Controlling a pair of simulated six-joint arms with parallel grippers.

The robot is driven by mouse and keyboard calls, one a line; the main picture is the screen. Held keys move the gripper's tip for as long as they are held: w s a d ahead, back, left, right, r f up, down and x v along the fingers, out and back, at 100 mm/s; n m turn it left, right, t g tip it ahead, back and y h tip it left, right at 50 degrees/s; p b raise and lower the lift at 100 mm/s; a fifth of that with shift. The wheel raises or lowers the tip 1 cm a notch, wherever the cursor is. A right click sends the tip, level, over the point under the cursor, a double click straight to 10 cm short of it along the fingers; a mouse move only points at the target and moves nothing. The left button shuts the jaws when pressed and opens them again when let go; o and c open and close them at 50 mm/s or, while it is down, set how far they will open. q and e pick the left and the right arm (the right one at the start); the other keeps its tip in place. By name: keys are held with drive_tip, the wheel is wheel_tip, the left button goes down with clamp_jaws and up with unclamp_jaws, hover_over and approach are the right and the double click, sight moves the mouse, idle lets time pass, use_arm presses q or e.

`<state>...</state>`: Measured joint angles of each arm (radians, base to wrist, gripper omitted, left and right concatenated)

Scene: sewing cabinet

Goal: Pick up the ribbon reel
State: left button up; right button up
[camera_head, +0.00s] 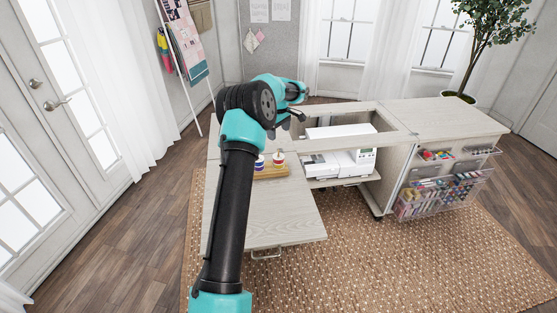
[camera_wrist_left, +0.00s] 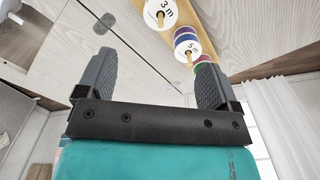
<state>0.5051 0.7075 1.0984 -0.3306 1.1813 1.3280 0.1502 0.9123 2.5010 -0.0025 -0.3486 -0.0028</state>
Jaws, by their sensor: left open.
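Ribbon reels with white round ends stand on a wooden holder (camera_head: 271,172) on the cabinet's lowered leaf. In the head view I see a dark-edged reel (camera_head: 260,163) and a red-edged reel (camera_head: 278,159); my arm may hide others. In the left wrist view, a reel marked "3 m" (camera_wrist_left: 160,13) is at the top edge, partly cut off. A blue and purple reel marked "5 m" (camera_wrist_left: 187,43) is below it to the right, near the right finger. My left gripper (camera_wrist_left: 155,58) is open, with nothing between its fingers. My right gripper is not in view.
A white sewing machine (camera_head: 338,163) sits inside the cabinet, under its open top (camera_head: 447,116). Clear bins of coloured supplies (camera_head: 432,202) hang on the cabinet's right side. The front of the lowered leaf (camera_head: 275,215) is bare.

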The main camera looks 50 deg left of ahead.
sight(279, 156)
use_arm(q)
wheel_tip(279, 156, down, 8)
drive_tip(key=shift+f, duration=0.15)
idle(0.4)
drive_tip(key=shift+f, duration=2.6)
drive_tip(key=shift+c, duration=0.2)
drive_tip(key=c, duration=1)
drive_tip(key=shift+o, duration=0.2)
wheel_tip(279, 156, up, 10)
drive_tip(key=shift+r, duration=0.1)
